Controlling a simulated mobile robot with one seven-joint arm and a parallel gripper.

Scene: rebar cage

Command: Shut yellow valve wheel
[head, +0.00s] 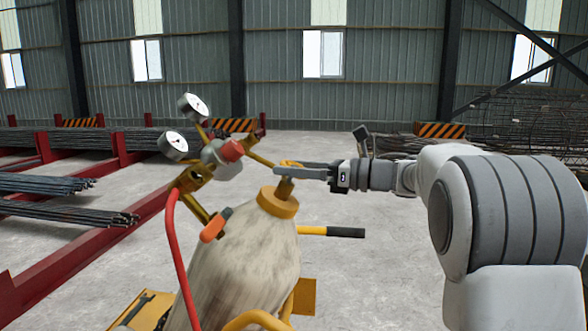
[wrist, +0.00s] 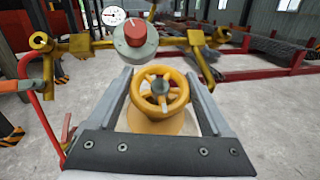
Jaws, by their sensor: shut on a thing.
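The yellow valve wheel (wrist: 160,92) is a small spoked handwheel on top of a gas cylinder. In the wrist view it sits between the two grey fingers of my gripper (wrist: 160,95), which is shut on its rim from both sides. In the head view the wheel (head: 291,164) is mostly hidden behind my gripper (head: 280,172), which reaches in from the right. The pale, worn cylinder (head: 245,265) stands tilted in the picture, with a yellow collar (head: 278,202) below the valve.
A regulator with a red knob (head: 232,150), two gauges (head: 193,107) and a red hose (head: 178,250) is left of the valve. An orange-handled lever (head: 215,224) is close by. A black-gripped yellow bar (head: 345,232) sticks out right. Red racks with rebar (head: 60,185) stand left.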

